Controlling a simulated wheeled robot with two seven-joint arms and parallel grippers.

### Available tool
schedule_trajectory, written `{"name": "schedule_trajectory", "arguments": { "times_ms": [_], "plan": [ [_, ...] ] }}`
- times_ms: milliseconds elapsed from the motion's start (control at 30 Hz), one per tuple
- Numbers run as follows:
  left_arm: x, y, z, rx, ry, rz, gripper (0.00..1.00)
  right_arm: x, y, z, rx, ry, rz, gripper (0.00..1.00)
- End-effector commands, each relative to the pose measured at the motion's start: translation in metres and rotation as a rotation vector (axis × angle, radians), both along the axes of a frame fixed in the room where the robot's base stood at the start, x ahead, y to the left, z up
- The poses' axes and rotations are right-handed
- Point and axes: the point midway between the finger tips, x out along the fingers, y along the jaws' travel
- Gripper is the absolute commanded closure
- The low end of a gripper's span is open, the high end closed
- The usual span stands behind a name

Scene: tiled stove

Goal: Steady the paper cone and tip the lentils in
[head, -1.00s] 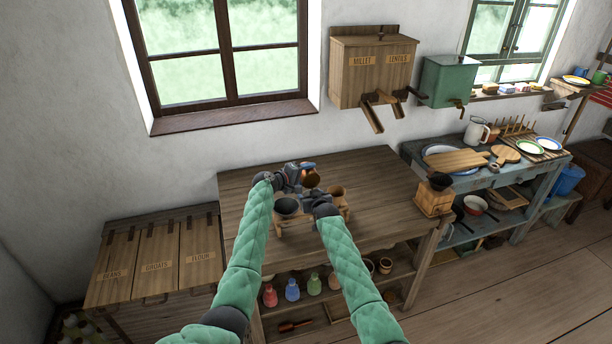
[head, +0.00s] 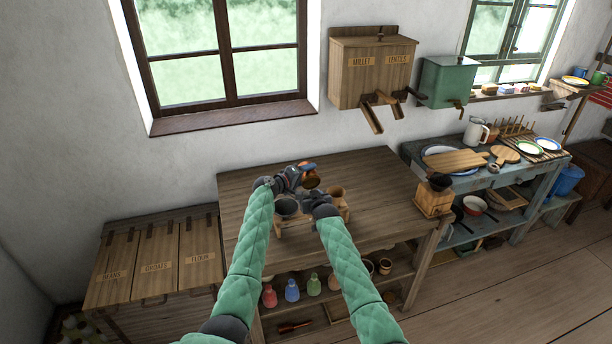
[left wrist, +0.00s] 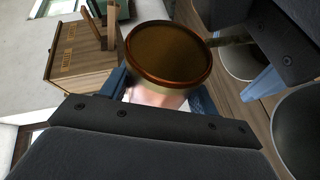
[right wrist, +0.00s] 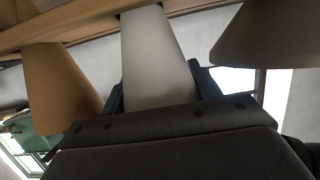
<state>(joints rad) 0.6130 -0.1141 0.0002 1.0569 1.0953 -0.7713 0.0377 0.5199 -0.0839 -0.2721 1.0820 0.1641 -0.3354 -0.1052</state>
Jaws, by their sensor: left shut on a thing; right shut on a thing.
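My left gripper (head: 298,178) is shut on a round cup with a copper rim (left wrist: 170,55), held above the wooden rack (head: 297,222) on the table. Its mouth shows a dark brown surface; I cannot tell whether this is lentils or the bare inside. The cup also shows in the head view (head: 312,183), tilted. My right gripper (head: 314,203) is shut on a pale paper cone (right wrist: 155,55), which stands in the rack between two others. The pale cone is mostly hidden in the head view. No falling lentils are visible.
A wooden grinder (head: 433,200) stands at the table's right end. The tabletop (head: 370,180) behind and to the right is clear. A millet and lentils dispenser (head: 372,70) hangs on the wall.

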Motion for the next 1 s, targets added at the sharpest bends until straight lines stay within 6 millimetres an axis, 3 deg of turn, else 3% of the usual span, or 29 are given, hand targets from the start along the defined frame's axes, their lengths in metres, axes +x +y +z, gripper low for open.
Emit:
{"name": "schedule_trajectory", "arguments": {
  "times_ms": [433, 1000],
  "plan": [
    [-0.0003, -0.0003, 0.0006, 0.003, -0.007, 0.000, 0.73, 0.0000, 0.0001, 0.0001, 0.000, 0.000, 0.000, 0.59],
    [-0.0076, -0.0029, 0.0069, 0.061, -0.169, -0.001, 0.73, 0.0001, 0.0000, 0.0002, 0.000, 0.000, 0.000, 0.59]
  ]
}}
